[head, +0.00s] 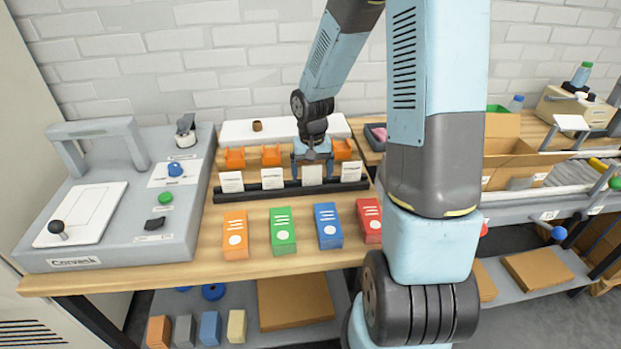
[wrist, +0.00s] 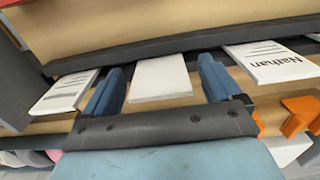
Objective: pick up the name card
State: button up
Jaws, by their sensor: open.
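Several white name cards stand in a row in a long dark holder (head: 290,190) on the wooden bench. My gripper (head: 313,172) is open at the third name card from the left (head: 312,175), with one finger on each side of it. In the wrist view, this card (wrist: 160,79) lies between the open blue fingers of my gripper (wrist: 162,67) and looks blank, with gaps on both sides. A neighbouring card (wrist: 268,62) reading "Nathan" is to the right, and a card with printed lines (wrist: 63,92) is to the left.
Orange holders (head: 270,155) stand close behind the cards. Orange, green (head: 283,231), blue and red boxes lie in front. A grey machine (head: 117,195) is at the left, and an open cardboard box (head: 515,165) is at the right.

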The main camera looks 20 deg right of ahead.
jog(key=shift+c, duration=0.4)
jog(key=c, duration=1.1)
jog(key=shift+r, duration=0.1)
jog(key=shift+r, duration=0.55)
jog(key=s+a+r, duration=0.1)
jog(key=s+r, duration=0.8)
jog(key=s, duration=0.2)
jog(key=s+a+r, duration=0.1)
jog(key=s+r, duration=0.8)
jog(key=s, duration=0.3)
jog(key=s+a+r, duration=0.1)
jog(key=s+r, duration=0.8)
jog(key=s, duration=0.3)
jog(key=shift+s, duration=0.15)
